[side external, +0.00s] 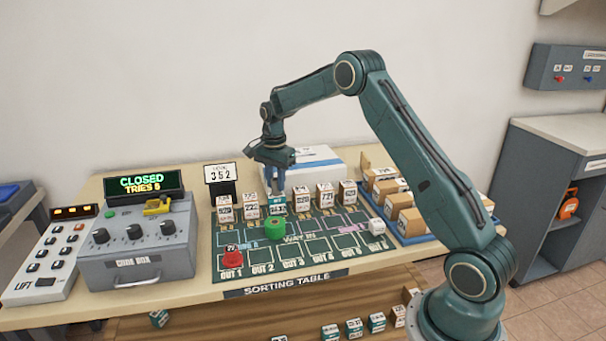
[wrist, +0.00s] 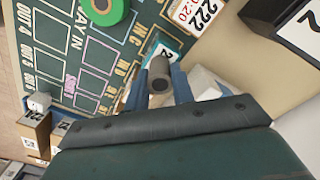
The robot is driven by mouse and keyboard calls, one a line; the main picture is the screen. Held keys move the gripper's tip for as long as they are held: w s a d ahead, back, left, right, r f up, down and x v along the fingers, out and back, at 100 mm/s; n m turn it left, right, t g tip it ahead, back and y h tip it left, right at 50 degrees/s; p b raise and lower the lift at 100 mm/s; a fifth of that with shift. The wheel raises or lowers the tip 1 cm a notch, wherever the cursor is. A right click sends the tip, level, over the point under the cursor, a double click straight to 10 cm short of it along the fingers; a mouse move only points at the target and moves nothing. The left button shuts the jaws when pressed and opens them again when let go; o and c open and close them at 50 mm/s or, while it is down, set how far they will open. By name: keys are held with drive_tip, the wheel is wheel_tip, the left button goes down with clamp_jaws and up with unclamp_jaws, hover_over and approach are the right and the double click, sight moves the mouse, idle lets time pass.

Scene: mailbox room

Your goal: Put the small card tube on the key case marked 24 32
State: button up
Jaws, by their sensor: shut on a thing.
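The small card tube (wrist: 159,74) is a grey-brown cylinder with a dark hollow end, seen between the blue fingers in the wrist view. My gripper (wrist: 158,88) is shut on it. In the side external view my gripper (side external: 276,186) points down over a teal-topped key case (side external: 277,205) in the row on the sorting table. Its front label is too small to read surely as 24 32. A teal top (wrist: 163,46) shows just beyond the tube in the wrist view. I cannot tell whether the tube touches the case.
Other labelled cases, such as one marked 222 (side external: 251,206), stand close on both sides. A green tape roll (side external: 275,227), a red object (side external: 232,257) and a white cube (side external: 377,227) stand on the green mat. A white box (side external: 318,163) is behind; a parcel tray (side external: 423,236) is right.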

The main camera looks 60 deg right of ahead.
sight(276, 179)
drive_tip(key=shift+f, duration=0.1)
drive_tip(key=o, duration=1)
drive_tip(key=shift+c, duration=0.2)
wheel_tip(276, 179, up, 12)
drive_tip(key=shift+r, duration=0.2)
idle(0.4)
